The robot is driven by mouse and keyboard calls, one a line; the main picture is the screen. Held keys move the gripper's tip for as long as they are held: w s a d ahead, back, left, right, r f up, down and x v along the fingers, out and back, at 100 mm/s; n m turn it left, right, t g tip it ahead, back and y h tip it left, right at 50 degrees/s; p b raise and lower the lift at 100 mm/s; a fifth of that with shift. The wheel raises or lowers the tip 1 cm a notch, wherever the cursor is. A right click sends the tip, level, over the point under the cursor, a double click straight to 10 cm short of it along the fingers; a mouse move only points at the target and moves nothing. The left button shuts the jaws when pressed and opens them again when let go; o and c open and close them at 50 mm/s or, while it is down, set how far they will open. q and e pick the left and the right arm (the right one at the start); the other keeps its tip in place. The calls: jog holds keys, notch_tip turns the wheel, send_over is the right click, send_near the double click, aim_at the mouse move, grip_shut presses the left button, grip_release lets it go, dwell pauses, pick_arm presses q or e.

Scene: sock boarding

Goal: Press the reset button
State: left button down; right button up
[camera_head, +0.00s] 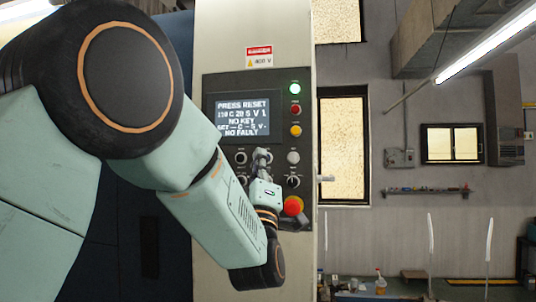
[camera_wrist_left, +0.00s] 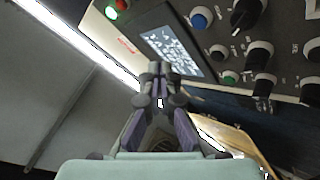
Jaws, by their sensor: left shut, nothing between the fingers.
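The control panel (camera_head: 231,82) is on a pale cabinet front, with a lit screen (camera_head: 242,117) that reads "PRESS RESET", "NO KEY" and "NO FAULT". Below the screen are several knobs and round buttons, among them a white button (camera_head: 293,157). The wrist view shows a blue button (camera_wrist_left: 201,17) and a green button (camera_wrist_left: 231,77); I cannot read which one is labelled reset. My left gripper (camera_head: 262,155) is shut and empty, in front of the panel just below the screen. Its closed fingertips (camera_wrist_left: 160,68) appear over the screen's edge in the wrist view. It hides part of the button rows. My right gripper is not in view.
A red mushroom button (camera_head: 293,206) is close to the right of my left wrist. Green, red and yellow lamps (camera_head: 295,109) line the panel's right side. A wall shelf (camera_head: 433,193) and a duct are far behind. Room to the panel's right is open.

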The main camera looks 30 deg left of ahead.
pick_arm(q)
jog(key=w, duration=0.1)
jog(key=w+a, duration=0.1)
jog(key=w, duration=0.3)
jog(key=shift+a, duration=0.3)
dwell(0.5)
jog(key=shift+a+f, duration=0.1)
jog(key=shift+a, duration=0.15)
jog(key=shift+d, duration=0.2)
jog(key=shift+w, duration=0.1)
jog(key=shift+w+a, duration=0.3)
jog(key=shift+w, duration=0.15)
